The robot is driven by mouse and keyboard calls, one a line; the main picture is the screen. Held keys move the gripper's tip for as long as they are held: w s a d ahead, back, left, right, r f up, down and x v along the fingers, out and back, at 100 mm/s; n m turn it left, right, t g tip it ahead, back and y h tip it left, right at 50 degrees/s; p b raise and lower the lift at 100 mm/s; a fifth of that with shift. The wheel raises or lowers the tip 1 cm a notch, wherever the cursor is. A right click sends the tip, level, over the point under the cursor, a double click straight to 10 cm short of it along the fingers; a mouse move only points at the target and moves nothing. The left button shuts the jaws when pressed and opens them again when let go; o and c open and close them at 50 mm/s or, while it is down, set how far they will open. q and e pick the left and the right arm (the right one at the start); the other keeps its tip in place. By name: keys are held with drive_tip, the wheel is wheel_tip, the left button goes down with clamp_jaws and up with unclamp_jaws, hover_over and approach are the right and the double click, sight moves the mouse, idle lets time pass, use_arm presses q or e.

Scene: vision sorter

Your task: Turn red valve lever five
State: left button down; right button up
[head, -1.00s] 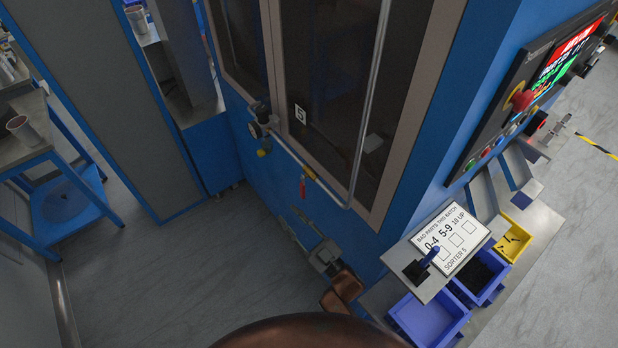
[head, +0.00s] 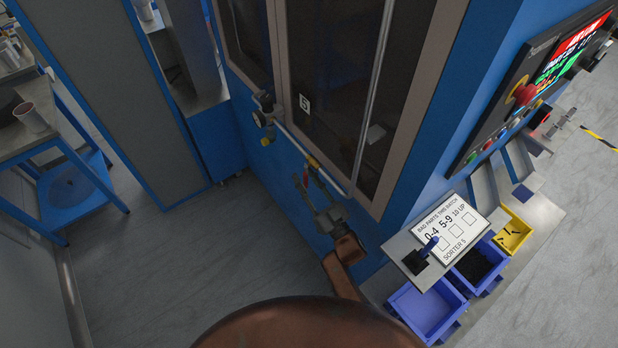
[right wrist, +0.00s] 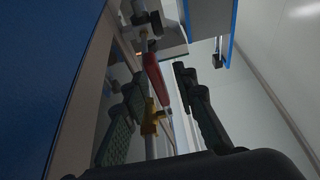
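The red valve lever (head: 306,181) hangs from the yellow valve body (head: 312,162) on the grey pipe along the blue machine's front. The machine bears a "5" sign (head: 304,104) on its dark window. My right gripper (head: 314,188) is at the lever. In the right wrist view, the red lever (right wrist: 155,78) and yellow valve body (right wrist: 150,117) show between the two dark, spread fingers of my right gripper (right wrist: 160,84). The gripper is open. I cannot tell whether a finger touches the lever. My left gripper is out of view.
A regulator with a gauge (head: 263,118) sits on the pipe to the left of the valve. A ledge with a label card (head: 455,228) and blue bins (head: 428,308) stands at the right. A blue-framed bench (head: 75,160) is at the left. Floor between is clear.

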drive_tip(key=shift+c, duration=0.3)
drive_tip(key=shift+d, duration=0.1)
clamp_jaws()
